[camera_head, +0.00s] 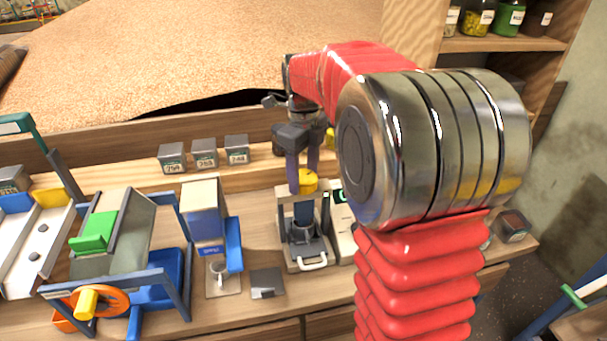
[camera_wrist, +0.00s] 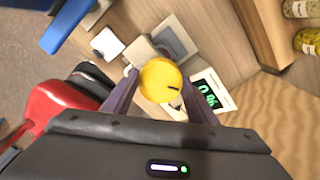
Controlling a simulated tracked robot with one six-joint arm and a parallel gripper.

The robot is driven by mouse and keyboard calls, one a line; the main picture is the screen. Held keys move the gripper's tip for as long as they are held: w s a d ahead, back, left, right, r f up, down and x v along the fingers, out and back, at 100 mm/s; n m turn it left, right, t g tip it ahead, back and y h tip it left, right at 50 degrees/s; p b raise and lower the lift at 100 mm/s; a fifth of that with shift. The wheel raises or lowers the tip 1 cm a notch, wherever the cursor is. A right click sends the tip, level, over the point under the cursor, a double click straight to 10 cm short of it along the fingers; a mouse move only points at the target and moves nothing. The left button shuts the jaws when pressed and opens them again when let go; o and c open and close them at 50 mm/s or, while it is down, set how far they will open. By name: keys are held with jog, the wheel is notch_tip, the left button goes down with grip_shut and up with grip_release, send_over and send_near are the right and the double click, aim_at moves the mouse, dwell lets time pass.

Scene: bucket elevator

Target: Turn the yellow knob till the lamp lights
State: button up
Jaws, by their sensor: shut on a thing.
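In the wrist view my gripper (camera_wrist: 160,90) is shut on the knob. A green-lit display (camera_wrist: 208,95) shows beside the device. I cannot make out which part is the lamp.
A blue and white dispenser (camera_head: 206,215) stands left of the device, with a small cup (camera_head: 218,269) under it. A dark grey plate (camera_head: 266,283) lies between them. Numbered grey boxes (camera_head: 204,153) line the shelf behind. Jars (camera_head: 480,18) stand at upper right.

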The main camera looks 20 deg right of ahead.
aim_at(303, 177)
jog(key=shift+w+r, duration=0.1)
jog(key=o, duration=1.1)
jog(key=shift+c, duration=0.2)
notch_tip(303, 177, up, 14)
jog(key=shift+f, duration=0.2)
dwell(0.5)
